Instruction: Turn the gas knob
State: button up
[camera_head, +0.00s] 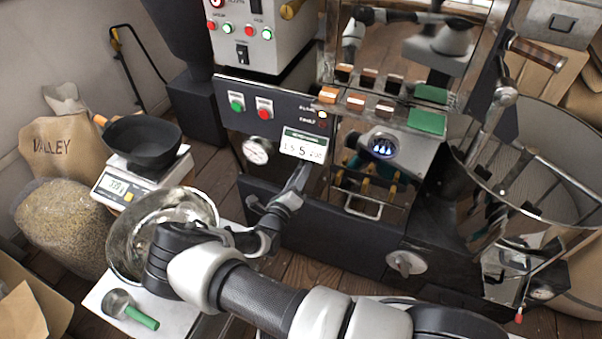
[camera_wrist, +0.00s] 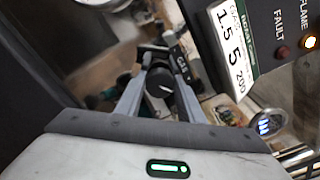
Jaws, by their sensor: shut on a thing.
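The gas knob (camera_wrist: 160,92) is a black round knob with a white pointer line, seen in the wrist view. A small dark plate marked GAS (camera_wrist: 182,68) is beside it. The two fingers of my gripper (camera_wrist: 160,78) lie on either side of the knob, shut on it. In the head view my gripper (camera_head: 298,184) reaches the front of the roaster, just below a white-and-green card (camera_head: 303,145). The knob is hidden behind the gripper there.
A round window with blue flames (camera_head: 383,147) is right of my gripper. A pressure gauge (camera_head: 257,150) is on the left. A steel bowl (camera_head: 128,240) and a scale (camera_head: 118,186) are beside my arm.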

dwell(0.3)
jog(key=o, duration=1.1)
jog(key=shift+c, duration=0.2)
jog(key=p+v, duration=0.2)
jog(key=v, duration=1.5)
jog(key=shift+s, duration=0.25)
jog(key=shift+a, duration=0.1)
